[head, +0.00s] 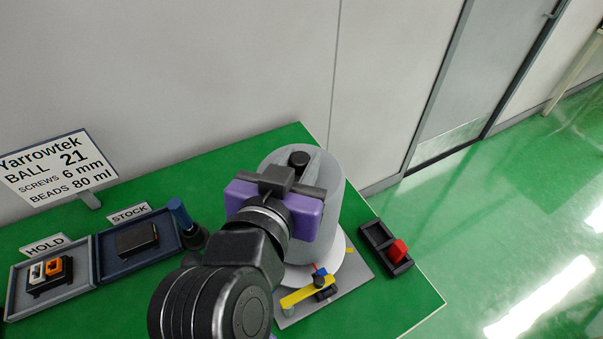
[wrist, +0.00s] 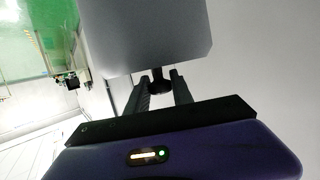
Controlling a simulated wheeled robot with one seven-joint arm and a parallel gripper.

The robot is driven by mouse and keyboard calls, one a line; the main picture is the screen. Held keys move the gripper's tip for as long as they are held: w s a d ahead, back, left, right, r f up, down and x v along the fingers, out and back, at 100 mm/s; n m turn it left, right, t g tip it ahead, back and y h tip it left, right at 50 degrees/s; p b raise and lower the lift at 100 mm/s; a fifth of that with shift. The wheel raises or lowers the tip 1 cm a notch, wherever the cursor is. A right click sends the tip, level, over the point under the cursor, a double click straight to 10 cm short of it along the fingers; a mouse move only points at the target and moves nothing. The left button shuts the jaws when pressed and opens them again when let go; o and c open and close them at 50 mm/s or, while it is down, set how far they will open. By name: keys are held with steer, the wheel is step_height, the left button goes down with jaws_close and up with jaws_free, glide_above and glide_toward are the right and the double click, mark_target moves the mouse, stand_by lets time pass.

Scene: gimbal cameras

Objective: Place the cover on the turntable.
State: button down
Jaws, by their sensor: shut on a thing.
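The cover (head: 330,200) is a grey, translucent cylinder with a black knob (head: 299,158) on top. It looks upright in the head view. My gripper (head: 297,172) is shut on this knob. The wrist view shows both fingers around the knob (wrist: 160,82), with the cover (wrist: 145,35) filling the top of the picture. The turntable (head: 299,284) shows as a white disc rim below the cover, mostly hidden by the cover and my arm. I cannot tell whether the cover's lower edge touches the disc.
A yellow bar (head: 308,296) with dark parts lies at the front of the grey base plate (head: 357,272). HOLD (head: 14,290) and STOCK (head: 103,268) trays and a blue-handled tool (head: 179,213) are left.

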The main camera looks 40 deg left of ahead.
mark_target(299, 174)
steer(key=shift+f, duration=1.8)
steer(key=shift+f, duration=0.2)
steer(key=c, duration=1.1)
jaws_free()
steer(key=shift+r, duration=0.1)
steer(key=shift+r, duration=0.2)
steer(key=v, duration=1.2)
steer(key=shift+b, duration=0.35)
